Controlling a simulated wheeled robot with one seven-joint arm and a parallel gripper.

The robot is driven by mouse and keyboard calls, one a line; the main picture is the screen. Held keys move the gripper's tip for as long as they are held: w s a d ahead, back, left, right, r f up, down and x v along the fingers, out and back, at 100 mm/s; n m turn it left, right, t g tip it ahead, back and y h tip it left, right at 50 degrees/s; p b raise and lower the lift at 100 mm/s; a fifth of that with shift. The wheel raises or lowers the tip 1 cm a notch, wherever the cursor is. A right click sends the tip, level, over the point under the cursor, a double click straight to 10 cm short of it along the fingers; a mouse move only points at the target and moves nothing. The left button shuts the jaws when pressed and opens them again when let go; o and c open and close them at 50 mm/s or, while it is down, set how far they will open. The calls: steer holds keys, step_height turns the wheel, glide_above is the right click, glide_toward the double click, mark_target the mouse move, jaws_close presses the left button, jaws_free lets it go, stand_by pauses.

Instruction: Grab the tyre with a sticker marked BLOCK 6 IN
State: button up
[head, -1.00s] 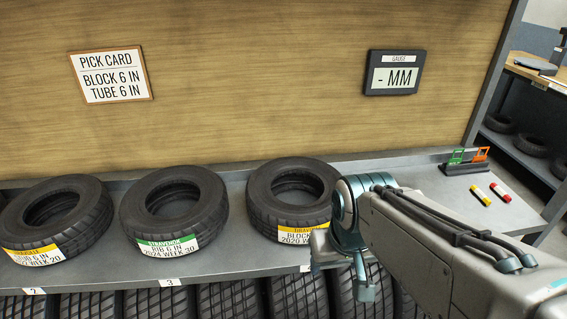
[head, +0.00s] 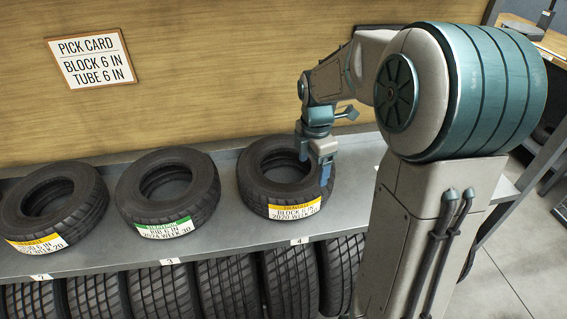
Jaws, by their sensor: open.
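The tyre with the BLOCK 6 IN sticker (head: 262,190) lies flat on the shelf, the rightmost of three tyres in view. Its sticker (head: 296,209) has a yellow top band and faces the front. My gripper (head: 318,172) points down over the right side of this tyre. It is open, with one finger in front of the tyre's right outer side and the other over the tyre near its hole. Whether it touches the rubber I cannot tell. The pick card (head: 93,60) on the back wall reads BLOCK 6 IN, TUBE 6 IN.
A RIB 6 IN tyre with a green-banded sticker (head: 168,190) lies to the left. A yellow-banded tyre (head: 52,207) lies at far left. The grey shelf (head: 110,258) has number tags on its edge. More tyres (head: 230,287) stand below. My arm hides much of the right side.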

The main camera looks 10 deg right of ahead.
mark_target(302, 198)
steer(key=shift+w+d+f+n, duration=0.15)
steer(key=shift+w+f+n, duration=0.05)
steer(key=shift+w+n, duration=0.45)
step_height(302, 198, down, 14)
steer(key=shift+r+p, duration=0.15)
steer(key=shift+p, duration=0.55)
steer(key=c, duration=1.7)
